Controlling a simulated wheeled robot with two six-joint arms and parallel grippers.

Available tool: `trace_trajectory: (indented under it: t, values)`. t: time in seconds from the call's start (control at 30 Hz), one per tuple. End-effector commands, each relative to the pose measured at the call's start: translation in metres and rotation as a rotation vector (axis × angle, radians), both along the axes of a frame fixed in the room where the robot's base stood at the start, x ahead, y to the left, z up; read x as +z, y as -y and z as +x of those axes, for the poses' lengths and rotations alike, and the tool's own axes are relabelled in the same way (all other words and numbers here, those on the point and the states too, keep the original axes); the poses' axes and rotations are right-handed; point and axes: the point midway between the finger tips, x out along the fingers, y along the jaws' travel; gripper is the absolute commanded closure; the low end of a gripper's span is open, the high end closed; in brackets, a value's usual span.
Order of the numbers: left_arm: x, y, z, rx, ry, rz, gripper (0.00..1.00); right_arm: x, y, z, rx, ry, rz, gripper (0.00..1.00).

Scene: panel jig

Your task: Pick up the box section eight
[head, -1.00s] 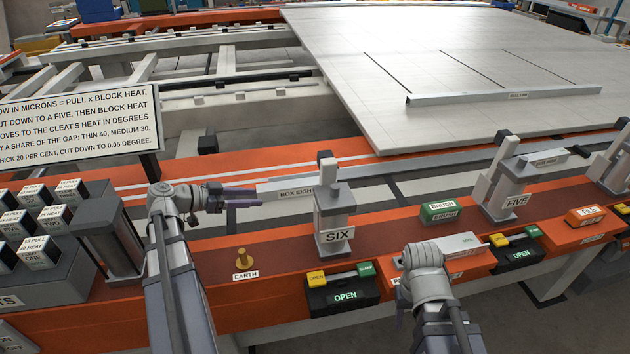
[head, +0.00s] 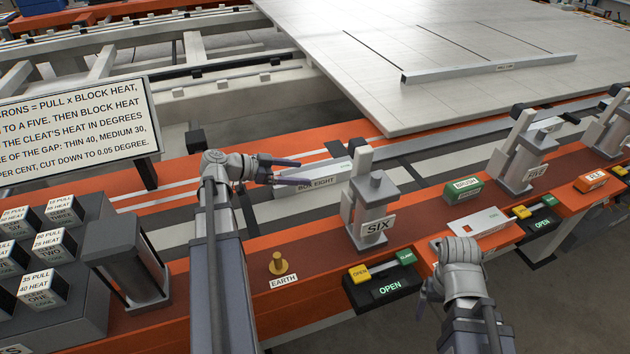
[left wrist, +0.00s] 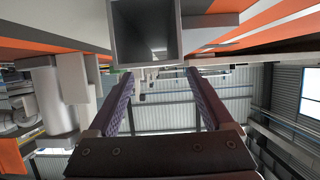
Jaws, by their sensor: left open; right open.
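Box section eight (head: 335,177) is a pale grey square hollow bar labelled BOX EIGHT. It lies level, its right end reaching the grey clamp post marked SIX (head: 372,212); whether the clamp grips it, I cannot tell. My left gripper (head: 304,173) is open at the bar's left end, fingers pointing along it. In the left wrist view the bar's open square end (left wrist: 145,32) faces the camera, above and between the two purple fingers (left wrist: 160,100), with no clear contact. My right gripper (head: 431,292) is low at the front, empty, its fingers mostly hidden by its wrist.
An EARTH stud (head: 278,264), an OPEN switch box (head: 384,285) and a green brush block (head: 462,190) sit along the orange bench. Labelled blocks (head: 40,250) and a sign (head: 80,130) stand left. A large pale panel (head: 450,60) lies behind.

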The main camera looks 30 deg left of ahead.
Motion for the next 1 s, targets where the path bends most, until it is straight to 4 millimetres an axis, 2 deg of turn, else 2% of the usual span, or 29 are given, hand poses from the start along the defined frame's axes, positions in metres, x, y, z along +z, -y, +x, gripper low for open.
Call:
trace_trajectory:
  t: [0.27,0.6,0.83,1.0]
  values:
    - [-0.006,0.007,0.007,-0.001,0.0,0.0,0.15,-0.006,0.0,0.0,0.0,0.0,0.0,0.15]
    - [-0.023,0.035,0.037,-0.001,0.0,0.0,0.15,-0.023,0.0,0.0,0.0,0.0,0.0,0.15]
    - [-0.022,0.036,0.038,0.001,0.0,0.0,0.15,-0.022,0.0,0.0,0.0,0.0,0.0,0.15]
    - [-0.022,0.036,0.038,0.001,0.0,0.0,0.34,-0.022,0.0,0.0,0.0,0.0,0.0,0.15]
